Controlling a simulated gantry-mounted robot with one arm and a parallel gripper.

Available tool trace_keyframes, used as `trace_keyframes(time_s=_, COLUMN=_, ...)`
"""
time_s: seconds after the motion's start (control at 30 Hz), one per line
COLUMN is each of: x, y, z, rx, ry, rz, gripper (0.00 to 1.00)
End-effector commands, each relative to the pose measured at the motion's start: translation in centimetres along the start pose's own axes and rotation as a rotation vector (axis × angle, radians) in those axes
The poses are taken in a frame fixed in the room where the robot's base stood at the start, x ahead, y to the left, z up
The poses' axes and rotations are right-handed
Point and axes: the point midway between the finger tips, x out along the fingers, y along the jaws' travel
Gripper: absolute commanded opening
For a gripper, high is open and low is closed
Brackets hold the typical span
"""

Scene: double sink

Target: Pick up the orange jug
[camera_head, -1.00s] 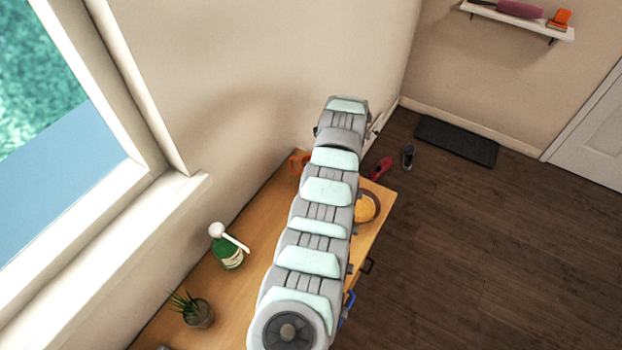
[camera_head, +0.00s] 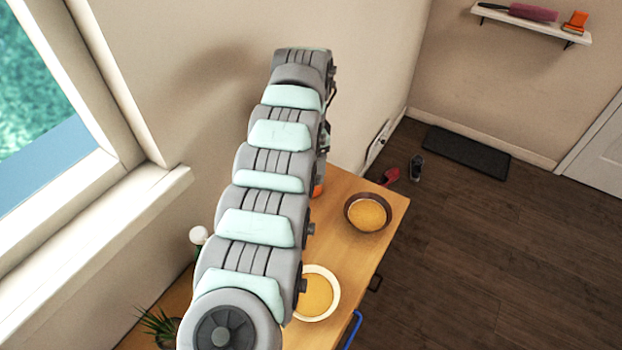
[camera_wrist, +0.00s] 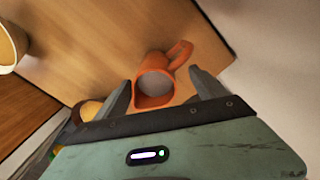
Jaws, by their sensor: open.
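The orange jug (camera_wrist: 147,101) stands on the wooden counter in the wrist view, its handle toward the upper right and a greyish interior showing. My gripper (camera_wrist: 158,85) is open, with one finger on each side of the jug in that view. I cannot tell how far the fingertips are above or short of it. In the head view my arm hides most of the jug; only a small orange part (camera_head: 318,188) shows at the arm's right edge.
A brown bowl (camera_head: 368,213) and a cream bowl (camera_head: 318,293) stand on the counter (camera_head: 345,260), right of my arm. A plant (camera_head: 157,325) and a partly hidden white-topped bottle (camera_head: 198,236) are on the left, near the window. The wall is close beside the arm.

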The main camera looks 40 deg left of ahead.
Motion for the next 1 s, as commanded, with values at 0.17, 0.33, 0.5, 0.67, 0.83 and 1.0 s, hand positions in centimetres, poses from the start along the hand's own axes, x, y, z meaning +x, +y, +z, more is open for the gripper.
trace_keyframes(time_s=0.17, x=0.8, y=0.0, z=0.2, rx=-0.003, ry=0.0, rz=-0.001, gripper=0.81)
trace_keyframes(time_s=0.33, x=2.6, y=0.5, z=0.5, rx=-0.003, ry=-0.003, rz=0.002, gripper=0.81)
trace_keyframes(time_s=0.5, x=4.7, y=0.8, z=0.3, rx=-0.001, ry=0.0, rz=0.002, gripper=0.81)
trace_keyframes(time_s=0.67, x=5.4, y=0.7, z=0.3, rx=-0.002, ry=0.001, rz=-0.001, gripper=0.81)
trace_keyframes(time_s=0.83, x=5.3, y=0.7, z=0.2, rx=-0.001, ry=0.001, rz=-0.001, gripper=0.81)
trace_keyframes(time_s=1.0, x=5.3, y=0.7, z=0.2, rx=-0.001, ry=0.001, rz=-0.001, gripper=0.68)
